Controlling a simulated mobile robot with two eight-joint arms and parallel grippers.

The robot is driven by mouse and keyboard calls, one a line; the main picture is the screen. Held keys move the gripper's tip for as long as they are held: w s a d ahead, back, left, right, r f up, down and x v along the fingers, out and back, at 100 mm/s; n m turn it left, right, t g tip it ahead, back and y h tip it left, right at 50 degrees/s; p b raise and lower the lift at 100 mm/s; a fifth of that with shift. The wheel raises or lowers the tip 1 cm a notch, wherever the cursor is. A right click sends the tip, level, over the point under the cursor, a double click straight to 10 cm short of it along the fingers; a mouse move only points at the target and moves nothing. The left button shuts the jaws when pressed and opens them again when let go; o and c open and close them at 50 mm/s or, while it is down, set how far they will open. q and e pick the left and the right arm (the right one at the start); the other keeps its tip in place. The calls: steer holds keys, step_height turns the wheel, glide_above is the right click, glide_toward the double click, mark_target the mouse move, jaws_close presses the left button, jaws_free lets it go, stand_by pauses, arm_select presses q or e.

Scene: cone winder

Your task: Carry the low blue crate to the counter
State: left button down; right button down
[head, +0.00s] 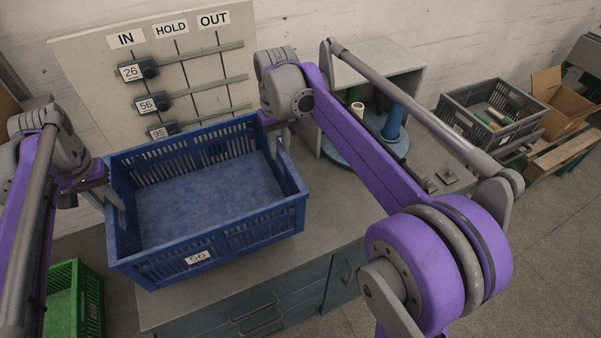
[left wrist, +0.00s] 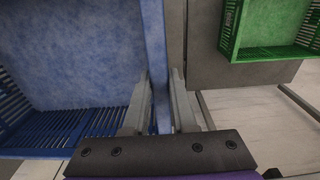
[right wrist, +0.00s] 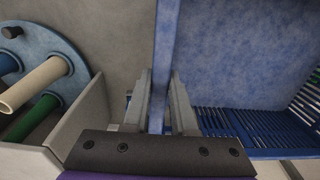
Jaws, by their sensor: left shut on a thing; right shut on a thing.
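The low blue crate (head: 160,265) is empty, carries a white label that seems to read 56, and is over the grey counter (head: 325,200). I cannot tell whether its bottom touches the counter top. My left gripper (head: 112,200) is shut on the crate's left end wall, and that wall stands between its fingers in the left wrist view (left wrist: 158,70). My right gripper (head: 278,138) is shut on the opposite end wall, also between the fingers in the right wrist view (right wrist: 166,60). The crate looks about level.
A board (head: 95,75) with IN, HOLD and OUT columns and numbered tags stands behind the crate. Right of it is a round blue holder (head: 345,150) with pegs. A grey crate (head: 480,90) and a cardboard box (head: 560,95) lie farther right. A green crate (head: 90,300) is low at left.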

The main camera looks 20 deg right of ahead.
mark_target(129, 231)
arm_select(q)
steer(key=shift+d+r, duration=0.1)
steer(key=shift+d, duration=0.05)
arm_select(e)
steer(key=shift+d+r, duration=0.1)
steer(key=shift+d, duration=0.1)
arm_select(q)
steer(key=shift+w+d, duration=0.1)
steer(key=shift+w, duration=0.05)
arm_select(e)
steer(key=shift+w+d, duration=0.1)
steer(key=shift+w, duration=0.05)
